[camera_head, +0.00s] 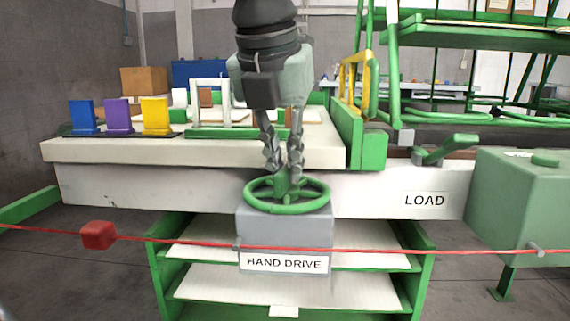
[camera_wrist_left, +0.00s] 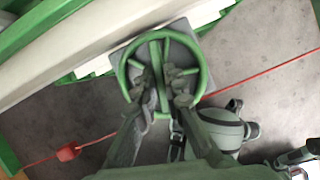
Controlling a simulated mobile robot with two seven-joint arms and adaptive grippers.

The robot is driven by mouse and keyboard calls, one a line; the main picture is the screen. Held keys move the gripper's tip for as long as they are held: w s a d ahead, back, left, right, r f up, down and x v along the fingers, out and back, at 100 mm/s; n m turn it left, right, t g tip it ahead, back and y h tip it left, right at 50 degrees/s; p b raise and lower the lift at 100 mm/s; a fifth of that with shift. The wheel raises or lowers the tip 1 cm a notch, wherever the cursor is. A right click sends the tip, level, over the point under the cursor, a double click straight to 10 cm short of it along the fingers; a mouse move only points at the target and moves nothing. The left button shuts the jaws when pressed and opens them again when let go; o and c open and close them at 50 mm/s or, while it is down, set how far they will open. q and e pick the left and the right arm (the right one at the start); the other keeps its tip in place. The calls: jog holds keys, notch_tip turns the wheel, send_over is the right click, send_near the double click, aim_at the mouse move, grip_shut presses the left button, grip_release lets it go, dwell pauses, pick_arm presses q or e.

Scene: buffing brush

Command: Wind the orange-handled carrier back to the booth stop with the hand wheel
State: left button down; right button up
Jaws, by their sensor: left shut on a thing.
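The green hand wheel (camera_head: 287,209) lies flat on top of a grey box (camera_head: 285,235) labelled HAND DRIVE. It also shows in the left wrist view (camera_wrist_left: 124,76), with its spokes visible. My left gripper (camera_head: 283,168) comes down from above and is shut on the hand wheel's raised part near the middle. In the left wrist view its fingertips (camera_wrist_left: 163,72) sit inside the wheel rim. I cannot make out an orange-handled carrier; the arm and gripper hide part of the bench behind. My right gripper is not in view.
A red cord (camera_head: 380,251) with a red block (camera_head: 98,235) runs across the front. Blue (camera_head: 83,116), purple (camera_head: 118,114) and yellow (camera_head: 155,114) plates stand on the bench at left. A yellow frame (camera_head: 370,82) stands behind. A LOAD sign (camera_head: 424,200) is at right.

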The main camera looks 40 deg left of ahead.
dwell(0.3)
pick_arm(q)
jog(key=c, duration=1.6)
grip_release()
jog(key=shift+r, duration=0.1)
jog(key=v, duration=1.2)
jog(key=shift+w, duration=0.1)
